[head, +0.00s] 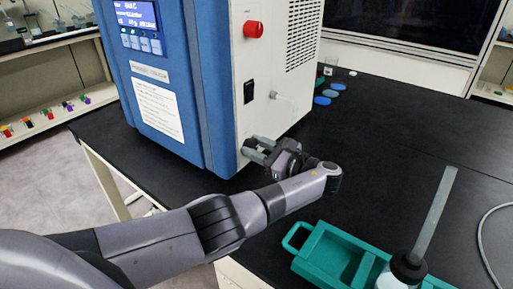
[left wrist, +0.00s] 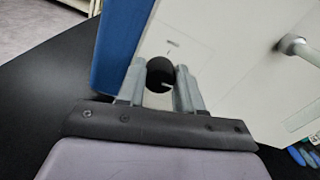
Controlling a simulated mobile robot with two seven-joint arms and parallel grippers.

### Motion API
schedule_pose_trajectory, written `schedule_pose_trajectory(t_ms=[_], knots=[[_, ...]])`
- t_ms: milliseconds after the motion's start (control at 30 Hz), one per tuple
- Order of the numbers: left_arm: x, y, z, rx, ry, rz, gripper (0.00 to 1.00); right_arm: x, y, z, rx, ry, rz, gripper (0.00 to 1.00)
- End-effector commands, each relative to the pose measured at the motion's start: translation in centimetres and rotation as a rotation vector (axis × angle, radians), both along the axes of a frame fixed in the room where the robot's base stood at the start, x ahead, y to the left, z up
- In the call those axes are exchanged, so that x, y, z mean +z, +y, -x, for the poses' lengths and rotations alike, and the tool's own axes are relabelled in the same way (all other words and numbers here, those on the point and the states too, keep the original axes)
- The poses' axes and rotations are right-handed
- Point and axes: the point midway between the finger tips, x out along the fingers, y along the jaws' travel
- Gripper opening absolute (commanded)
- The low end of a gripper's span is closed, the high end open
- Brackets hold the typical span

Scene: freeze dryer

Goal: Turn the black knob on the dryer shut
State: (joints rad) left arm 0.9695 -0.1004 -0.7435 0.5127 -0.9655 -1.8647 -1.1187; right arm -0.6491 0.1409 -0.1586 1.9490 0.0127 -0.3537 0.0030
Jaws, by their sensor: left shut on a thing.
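The freeze dryer (head: 208,90) is a blue and white box on the black bench. My left gripper (head: 254,149) is low at the dryer's white side panel, near its blue front edge. In the left wrist view, the black knob (left wrist: 160,72) is round and sits between the two grey fingers of my left gripper (left wrist: 160,84). The fingers are shut on the knob from both sides. In the head view the knob is hidden by the gripper. My right gripper is not in view.
On the same panel are a red knob (head: 253,29), a black switch (head: 249,91) and a pale hose fitting (head: 278,96). A teal tray (head: 312,257) and a black-capped bottle (head: 408,267) stand at the front right. Blue caps (head: 322,100) lie behind. The right bench is mostly clear.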

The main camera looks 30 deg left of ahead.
Motion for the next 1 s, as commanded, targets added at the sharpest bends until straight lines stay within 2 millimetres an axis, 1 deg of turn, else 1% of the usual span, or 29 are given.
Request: schedule_pose_trajectory(t_ms=[267, 600, 1000], knots=[[-0.1, 0.0, 0.1, 0.002, -0.204, 0.03, 0.05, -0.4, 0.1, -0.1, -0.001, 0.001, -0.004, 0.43], [-0.2, 0.0, 0.1, 0.002, -0.527, 0.074, 0.05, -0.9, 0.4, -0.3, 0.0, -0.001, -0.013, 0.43], [-0.5, 0.0, 0.2, 0.002, -0.903, 0.127, 0.05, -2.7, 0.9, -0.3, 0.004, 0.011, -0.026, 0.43]])
